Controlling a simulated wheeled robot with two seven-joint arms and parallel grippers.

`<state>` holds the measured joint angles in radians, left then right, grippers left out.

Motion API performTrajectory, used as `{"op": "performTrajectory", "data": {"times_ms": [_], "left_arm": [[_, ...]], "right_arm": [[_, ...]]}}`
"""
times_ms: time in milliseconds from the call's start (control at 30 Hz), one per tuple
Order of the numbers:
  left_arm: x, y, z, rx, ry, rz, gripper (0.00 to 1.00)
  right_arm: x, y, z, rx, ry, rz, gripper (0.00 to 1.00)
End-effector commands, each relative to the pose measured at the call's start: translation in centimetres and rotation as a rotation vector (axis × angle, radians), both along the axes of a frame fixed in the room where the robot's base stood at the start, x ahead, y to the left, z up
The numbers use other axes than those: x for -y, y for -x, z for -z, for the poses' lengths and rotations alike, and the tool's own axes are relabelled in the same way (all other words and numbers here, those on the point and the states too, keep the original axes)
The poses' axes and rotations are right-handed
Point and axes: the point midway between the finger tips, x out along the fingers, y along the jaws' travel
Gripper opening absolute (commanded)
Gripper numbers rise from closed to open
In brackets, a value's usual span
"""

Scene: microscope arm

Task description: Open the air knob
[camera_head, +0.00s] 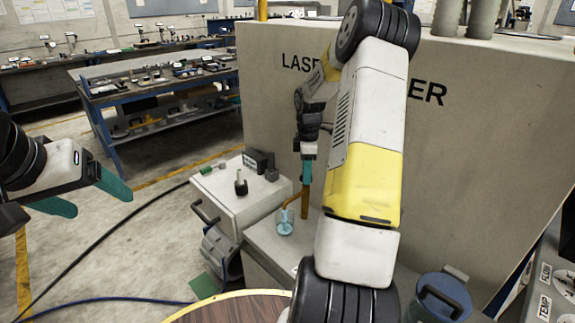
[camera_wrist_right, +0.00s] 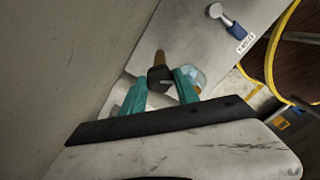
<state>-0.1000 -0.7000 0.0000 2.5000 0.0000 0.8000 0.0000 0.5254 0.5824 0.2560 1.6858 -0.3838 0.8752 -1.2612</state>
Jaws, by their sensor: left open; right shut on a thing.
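My right gripper (camera_head: 307,172) reaches down beside the large beige wall, at the top of an upright copper-brown pipe (camera_head: 304,204). In the right wrist view its teal fingers (camera_wrist_right: 161,88) are closed on a dark knob-like piece (camera_wrist_right: 159,76) at the pipe. I take this piece for the air knob; no label on it is readable, and how far it is turned cannot be told. In the head view the fingers hide it. A light-blue clear cup (camera_head: 285,222) is at the pipe's lower end. My left gripper (camera_head: 103,199) is open and empty at the left, over the floor.
A white cabinet (camera_head: 228,198) left of the pipe carries a black upright piece (camera_head: 241,184) and a dark box (camera_head: 256,161). A blue lidded canister (camera_head: 443,296) and a panel marked TEMP and FLOW (camera_head: 545,290) stand at right. Black and blue hoses cross the left floor.

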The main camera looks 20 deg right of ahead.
Motion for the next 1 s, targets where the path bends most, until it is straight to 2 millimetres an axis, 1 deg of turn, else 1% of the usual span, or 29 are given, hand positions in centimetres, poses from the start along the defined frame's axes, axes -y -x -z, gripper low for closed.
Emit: {"op": "performTrajectory", "data": {"times_ms": [33, 133, 433, 533, 633, 800, 900, 1000], "left_arm": [[0.0, 0.0, 0.0, 0.0, 0.0, 0.0, 0.76], [0.0, 0.0, 0.0, 0.0, 0.0, 0.0, 0.76], [0.0, 0.0, 0.0, 0.0, 0.0, 0.0, 0.76], [0.0, 0.0, 0.0, 0.0, 0.0, 0.0, 0.76], [0.0, 0.0, 0.0, 0.0, 0.0, 0.0, 0.76], [0.0, 0.0, 0.0, 0.0, 0.0, 0.0, 0.76], [0.0, 0.0, 0.0, 0.0, 0.0, 0.0, 0.76], [0.0, 0.0, 0.0, 0.0, 0.0, 0.0, 0.76]], "right_arm": [[0.1, 0.0, 0.0, -0.001, 0.002, -0.001, 0.39], [0.1, 0.0, 0.0, 0.0, 0.001, -0.001, 0.58], [0.0, 0.0, 0.0, 0.0, 0.001, 0.0, 0.59], [0.1, 0.0, -0.6, 0.001, 0.002, 0.0, 0.59], [0.1, -0.1, -2.0, 0.003, 0.002, 0.001, 0.59], [0.1, -0.1, -5.1, 0.003, 0.002, 0.0, 0.59], [0.1, -0.1, -6.4, 0.002, 0.002, 0.0, 0.59], [0.0, 0.0, -7.4, 0.002, 0.001, 0.0, 0.59]]}}
